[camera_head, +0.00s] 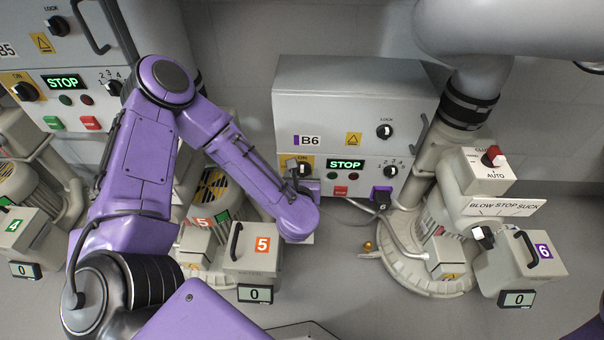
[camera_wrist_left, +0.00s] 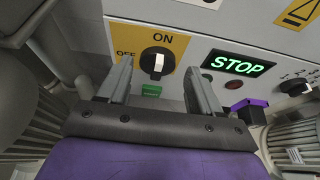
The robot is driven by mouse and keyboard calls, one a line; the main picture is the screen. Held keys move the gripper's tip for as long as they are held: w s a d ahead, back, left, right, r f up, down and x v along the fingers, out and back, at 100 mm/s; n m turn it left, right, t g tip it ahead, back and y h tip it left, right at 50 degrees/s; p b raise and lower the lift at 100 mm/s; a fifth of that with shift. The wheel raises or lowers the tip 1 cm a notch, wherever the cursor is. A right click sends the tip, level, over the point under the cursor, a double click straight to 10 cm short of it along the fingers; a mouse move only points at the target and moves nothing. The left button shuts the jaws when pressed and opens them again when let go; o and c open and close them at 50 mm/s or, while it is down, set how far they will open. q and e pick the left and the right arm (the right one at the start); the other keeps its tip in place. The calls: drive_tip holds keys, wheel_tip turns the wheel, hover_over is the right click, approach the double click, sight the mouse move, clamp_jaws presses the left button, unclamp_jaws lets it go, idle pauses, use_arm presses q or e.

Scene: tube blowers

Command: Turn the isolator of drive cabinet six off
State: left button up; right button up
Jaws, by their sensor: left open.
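Drive cabinet B6 (camera_head: 345,100) is a grey box at the back centre. Its isolator is a black rotary knob on a yellow ON/OFF plate. In the wrist view the isolator knob (camera_wrist_left: 156,63) stands with its white bar upright, toward ON. My left gripper (camera_head: 294,170) is in front of the plate, partly hiding it in the head view. In the wrist view the left gripper (camera_wrist_left: 157,78) is open, one finger on each side of the knob; contact cannot be told. The green STOP display (camera_head: 345,164) is lit beside it. My right gripper is not in view.
Below are a green button (camera_wrist_left: 151,90) and a red button (camera_head: 340,190). A LOCK knob (camera_head: 384,131) is higher up. A purple connector (camera_head: 381,195) with a cable sits right. Blower six's box (camera_head: 520,258) and the box numbered five (camera_head: 252,258) stand in front.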

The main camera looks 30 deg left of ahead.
sight(302, 169)
use_arm(q)
drive_tip(key=x, duration=0.3)
drive_tip(key=shift+a+b, duration=0.1)
drive_tip(key=shift+b, duration=0.2)
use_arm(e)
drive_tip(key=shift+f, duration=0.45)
use_arm(q)
drive_tip(key=shift+c, duration=0.3)
